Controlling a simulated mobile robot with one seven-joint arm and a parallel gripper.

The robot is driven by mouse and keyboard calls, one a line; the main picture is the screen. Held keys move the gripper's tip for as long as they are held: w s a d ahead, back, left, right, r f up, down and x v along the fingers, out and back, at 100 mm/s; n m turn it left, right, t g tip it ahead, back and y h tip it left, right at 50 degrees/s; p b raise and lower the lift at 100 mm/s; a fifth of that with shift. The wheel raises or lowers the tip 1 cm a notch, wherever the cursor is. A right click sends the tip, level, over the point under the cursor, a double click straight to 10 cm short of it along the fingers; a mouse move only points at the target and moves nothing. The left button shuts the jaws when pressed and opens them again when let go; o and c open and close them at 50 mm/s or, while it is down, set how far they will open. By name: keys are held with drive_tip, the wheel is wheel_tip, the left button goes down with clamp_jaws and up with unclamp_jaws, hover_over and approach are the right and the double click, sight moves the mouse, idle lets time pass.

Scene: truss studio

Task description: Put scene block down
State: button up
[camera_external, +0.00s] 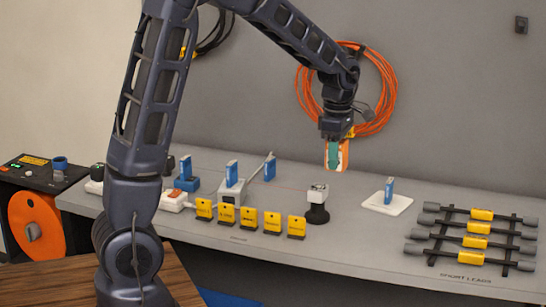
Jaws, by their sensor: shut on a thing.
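My gripper (336,145) points down above the grey bench, right of the middle of the picture. It is shut on a small block (334,157), which shows teal with orange and pale edges. I take this to be the scene block. It is held upright, apart from the bench top. The picture is too small to tell exactly where the fingers end and the block begins.
The grey bench (345,238) is bare between the black-based white device (317,204) and the white pad (388,203) with its blue piece. Yellow tent cards (249,218) line the front. A rack of short leads (473,237) stands right. An orange cable coil (385,92) hangs behind.

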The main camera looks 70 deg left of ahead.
sight(333, 247)
drive_tip(key=shift+s+d+f, duration=0.1)
drive_tip(key=shift+s+d, duration=0.15)
drive_tip(key=shift+d, duration=0.1)
drive_tip(key=shift+s+f, duration=0.1)
drive_tip(key=shift+f, duration=0.3)
wheel_tip(333, 247, down, 19)
drive_tip(key=shift+f, duration=0.1)
drive_tip(key=shift+f, duration=0.15)
drive_tip(key=o, duration=1)
